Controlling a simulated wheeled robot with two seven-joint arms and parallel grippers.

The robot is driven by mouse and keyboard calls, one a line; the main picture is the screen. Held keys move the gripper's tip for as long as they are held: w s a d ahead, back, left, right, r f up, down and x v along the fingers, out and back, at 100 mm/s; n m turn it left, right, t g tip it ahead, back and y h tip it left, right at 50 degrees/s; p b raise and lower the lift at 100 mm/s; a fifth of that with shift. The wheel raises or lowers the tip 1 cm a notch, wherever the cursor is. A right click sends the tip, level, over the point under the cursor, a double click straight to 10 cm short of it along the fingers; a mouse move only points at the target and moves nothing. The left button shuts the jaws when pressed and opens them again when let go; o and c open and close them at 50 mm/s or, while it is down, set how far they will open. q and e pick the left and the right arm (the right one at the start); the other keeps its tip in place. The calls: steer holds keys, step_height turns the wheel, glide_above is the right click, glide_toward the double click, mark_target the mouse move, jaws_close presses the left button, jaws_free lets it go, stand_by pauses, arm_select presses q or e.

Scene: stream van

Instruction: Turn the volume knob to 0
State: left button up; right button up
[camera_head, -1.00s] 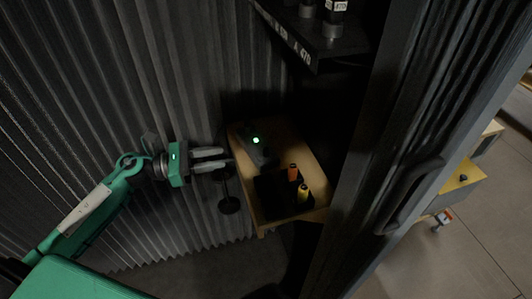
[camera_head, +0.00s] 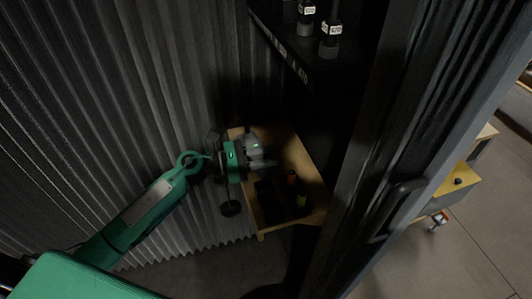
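A dark device (camera_head: 243,133) with a green light stands on the small wooden table (camera_head: 308,168), mostly covered by my gripper. No separate volume knob can be made out in this dim view. My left gripper (camera_head: 259,154) reaches in from the left over the table, at the device. Its two pale fingers look apart, with nothing seen between them. Whether they touch the device I cannot tell. My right gripper is not in view.
A dark shelf (camera_head: 300,62) with black items hangs above. A dark door with a handle (camera_head: 398,205) stands to the right.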

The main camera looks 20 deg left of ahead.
arm_select(q)
steer(key=shift+w+d, duration=0.1)
steer(key=shift+d, duration=0.05)
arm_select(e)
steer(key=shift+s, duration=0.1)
arm_select(q)
steer(key=shift+c, duration=0.2)
jaws_close()
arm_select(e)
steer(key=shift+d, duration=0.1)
arm_select(q)
steer(key=shift+n+t, duration=0.3)
steer(key=shift+y, duration=0.3)
steer(key=shift+o, duration=0.2)
jaws_free()
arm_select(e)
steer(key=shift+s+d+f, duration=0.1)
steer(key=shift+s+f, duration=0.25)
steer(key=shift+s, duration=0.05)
